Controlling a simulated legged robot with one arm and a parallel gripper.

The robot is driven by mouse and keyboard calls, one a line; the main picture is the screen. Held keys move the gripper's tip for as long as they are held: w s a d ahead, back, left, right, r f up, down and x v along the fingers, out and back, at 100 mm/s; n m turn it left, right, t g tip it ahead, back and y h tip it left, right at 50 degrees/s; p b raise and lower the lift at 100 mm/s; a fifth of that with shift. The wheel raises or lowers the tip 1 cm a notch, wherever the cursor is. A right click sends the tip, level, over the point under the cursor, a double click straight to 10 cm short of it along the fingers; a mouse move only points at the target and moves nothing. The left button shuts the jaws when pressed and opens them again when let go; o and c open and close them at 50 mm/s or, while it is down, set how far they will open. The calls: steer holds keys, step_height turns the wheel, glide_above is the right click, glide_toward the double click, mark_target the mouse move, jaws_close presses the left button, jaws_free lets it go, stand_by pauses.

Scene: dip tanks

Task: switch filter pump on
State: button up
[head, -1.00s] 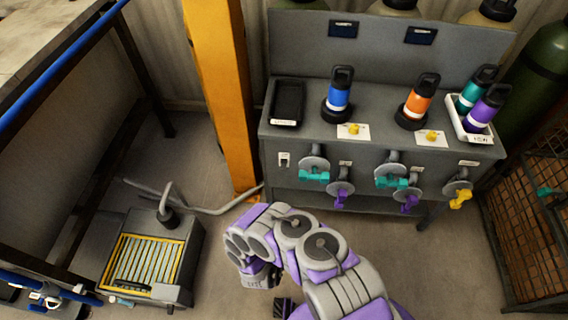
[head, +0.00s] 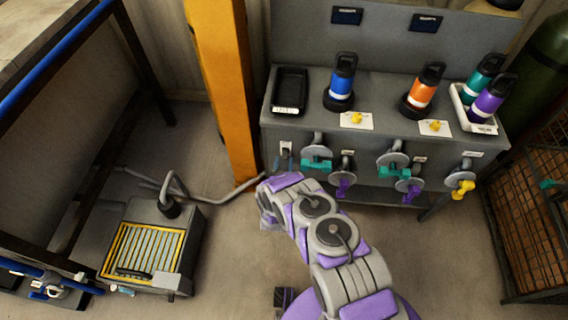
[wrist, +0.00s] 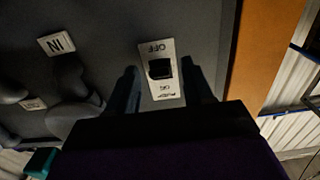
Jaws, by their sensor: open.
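A pale switch plate (wrist: 170,92) with a black rocker (wrist: 160,69) is on the grey bench front in the wrist view. Its lettering appears upside down, with OFF above the rocker and ON and PUMP below. My gripper (wrist: 160,84) is open and empty, one finger on each side of the plate. I cannot tell whether the fingers touch the panel. In the head view, my gripper (head: 283,163) is just below the small switch plate (head: 286,147), left of the valves. Which way the rocker is tipped is unclear.
Teal-handled (head: 316,164) and purple-handled (head: 343,187) valves stick out right of the switch. A yellow post (head: 222,90) stands to the left. A grey box with a yellow-framed grille (head: 145,252) sits on the floor. Bottles and a black tray (head: 290,91) stand on the bench.

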steer(key=shift+w+r, duration=0.1)
steer(key=shift+w, duration=0.45)
jaws_close()
